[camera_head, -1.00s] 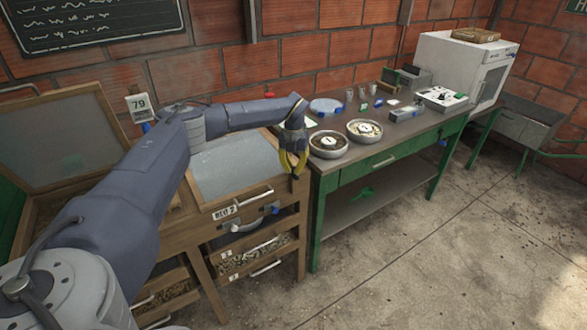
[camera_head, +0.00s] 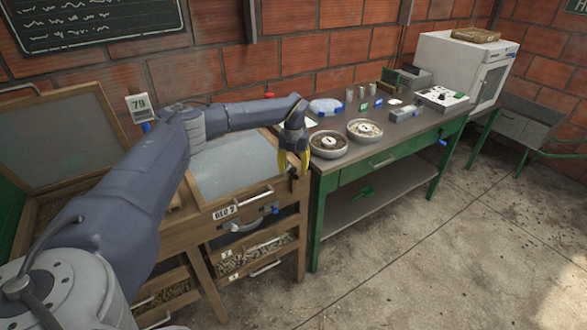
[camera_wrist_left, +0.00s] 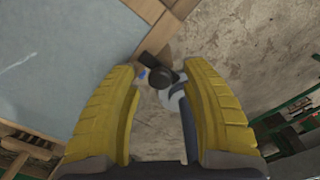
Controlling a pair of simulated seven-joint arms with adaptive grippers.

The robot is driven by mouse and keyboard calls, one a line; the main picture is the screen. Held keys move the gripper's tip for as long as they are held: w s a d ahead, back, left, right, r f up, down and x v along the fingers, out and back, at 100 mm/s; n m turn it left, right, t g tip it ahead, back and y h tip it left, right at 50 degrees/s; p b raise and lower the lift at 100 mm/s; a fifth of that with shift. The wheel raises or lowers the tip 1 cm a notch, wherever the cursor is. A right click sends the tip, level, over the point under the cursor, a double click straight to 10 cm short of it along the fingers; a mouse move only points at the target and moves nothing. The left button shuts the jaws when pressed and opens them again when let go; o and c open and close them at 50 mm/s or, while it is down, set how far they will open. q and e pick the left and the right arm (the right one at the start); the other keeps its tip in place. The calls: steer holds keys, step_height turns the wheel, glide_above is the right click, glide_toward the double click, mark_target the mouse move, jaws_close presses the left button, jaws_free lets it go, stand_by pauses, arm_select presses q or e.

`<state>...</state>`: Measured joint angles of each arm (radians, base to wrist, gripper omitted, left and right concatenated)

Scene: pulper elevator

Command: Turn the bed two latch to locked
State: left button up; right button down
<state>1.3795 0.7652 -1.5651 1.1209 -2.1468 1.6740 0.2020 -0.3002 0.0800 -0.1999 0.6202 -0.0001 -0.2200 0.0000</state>
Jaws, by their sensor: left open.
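Bed two (camera_head: 190,212) is a wooden box with a pale lid panel (camera_head: 235,165) and a "BED 2" label (camera_head: 224,212) on its front. A small dark latch (camera_head: 293,174) sits at its right front corner. In the left wrist view the latch's dark round knob (camera_wrist_left: 160,76) lies just ahead of and between the fingertips, with no clear contact. My left gripper (camera_head: 293,174) is open, with yellow fingers pointing down over this corner; it also shows in the left wrist view (camera_wrist_left: 157,82). The latch's exact angle cannot be told. My right gripper is out of view.
A green-framed table (camera_head: 400,150) with two round pans (camera_head: 328,144) and small items stands close to the right. Another bed with a raised lid (camera_head: 60,135) is at left. A bar handle (camera_head: 250,198) crosses bed two's front. The concrete floor in front is clear.

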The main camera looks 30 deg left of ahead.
mark_target(294, 168)
arm_select(q)
step_height(294, 168, up, 12)
stand_by(0.7)
stand_by(0.4)
